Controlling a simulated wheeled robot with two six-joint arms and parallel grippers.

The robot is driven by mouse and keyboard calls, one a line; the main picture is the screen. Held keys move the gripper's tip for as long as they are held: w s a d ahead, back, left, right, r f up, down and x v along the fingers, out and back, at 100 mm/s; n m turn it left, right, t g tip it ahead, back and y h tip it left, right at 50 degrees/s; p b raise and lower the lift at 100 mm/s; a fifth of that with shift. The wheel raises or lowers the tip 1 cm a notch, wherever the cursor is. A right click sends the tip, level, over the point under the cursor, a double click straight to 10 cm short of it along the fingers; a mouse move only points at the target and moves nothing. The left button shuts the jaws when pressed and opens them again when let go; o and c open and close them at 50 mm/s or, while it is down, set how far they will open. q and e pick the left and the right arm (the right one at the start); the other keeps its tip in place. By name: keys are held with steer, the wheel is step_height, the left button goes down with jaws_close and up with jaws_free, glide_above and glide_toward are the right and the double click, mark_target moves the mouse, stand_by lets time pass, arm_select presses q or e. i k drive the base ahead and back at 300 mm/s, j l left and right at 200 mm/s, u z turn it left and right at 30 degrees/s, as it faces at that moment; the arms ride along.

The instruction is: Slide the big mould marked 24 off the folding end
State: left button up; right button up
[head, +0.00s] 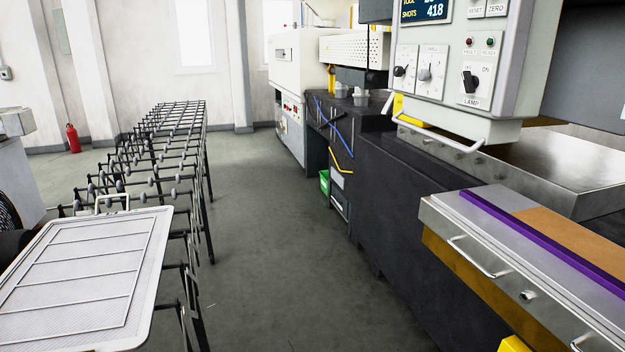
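I see no marking 24 in the head view, so I cannot tell which thing is the big mould. A heavy steel-sided block (465,224) with bar handles stands at the right, cut off by the frame edge. Its top carries a purple strip (530,235) and an orange-brown panel (575,243). I cannot tell whether it is a mould or part of the machine. No folding end can be made out for certain. Neither of my grippers is in view.
A black-framed roller conveyor (165,150) runs back along the left. A pale panelled tray (75,270) with a handle lies at its near end. A control box (455,75) hangs over a dark machine base (400,200). The grey floor (270,250) between them is clear.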

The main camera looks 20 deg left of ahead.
mark_target(87, 281)
steer(key=i+u, duration=0.15)
steer(key=u, duration=0.35)
steer(key=i+l+u, duration=0.15)
steer(key=u, duration=0.3)
steer(key=i+l+u, duration=0.1)
steer(key=u, duration=0.4)
steer(key=i+l+u, duration=0.1)
steer(key=u, duration=0.35)
steer(key=i+l+u, duration=0.2)
steer(key=u, duration=0.25)
steer(key=i+l+u, duration=0.1)
steer(key=l+u, duration=0.25)
steer(key=u, duration=0.15)
steer(key=i+l+u, duration=0.1)
steer(key=l+u, duration=0.65)
steer(key=u, duration=0.15)
steer(key=l+u, duration=0.35)
steer(key=l, duration=0.4)
